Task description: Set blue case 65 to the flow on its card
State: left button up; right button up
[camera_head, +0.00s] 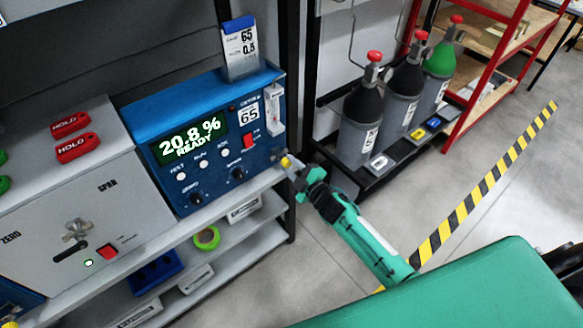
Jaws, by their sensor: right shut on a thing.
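Blue case 65 (180,110) stands on the shelf, its display (190,138) reading "20.8 % READY". A white card with a blue top (241,50) stands upright on the case and shows 65 and 0.5. A clear flow tube (273,108) is at the right end of the case front; its float is too small to read. My right gripper (291,168) is at the lower right corner of the case. It is shut on a small yellow knob (285,161), partly hidden by the fingers. My left gripper is not in view.
A grey panel box (90,205) with red HOLD tags (77,147) stands left of the case. A green tape roll (207,237) lies on the lower shelf. Several gas cylinders (402,90) stand at the right beside a red rack (490,70). The floor near the striped tape is clear.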

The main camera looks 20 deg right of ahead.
dwell(0.5)
jog(key=o, duration=1)
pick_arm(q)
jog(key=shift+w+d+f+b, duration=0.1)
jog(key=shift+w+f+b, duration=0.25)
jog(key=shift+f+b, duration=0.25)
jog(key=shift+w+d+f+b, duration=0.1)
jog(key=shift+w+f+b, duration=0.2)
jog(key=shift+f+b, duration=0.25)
pick_arm(e)
jog(key=v, duration=1.4)
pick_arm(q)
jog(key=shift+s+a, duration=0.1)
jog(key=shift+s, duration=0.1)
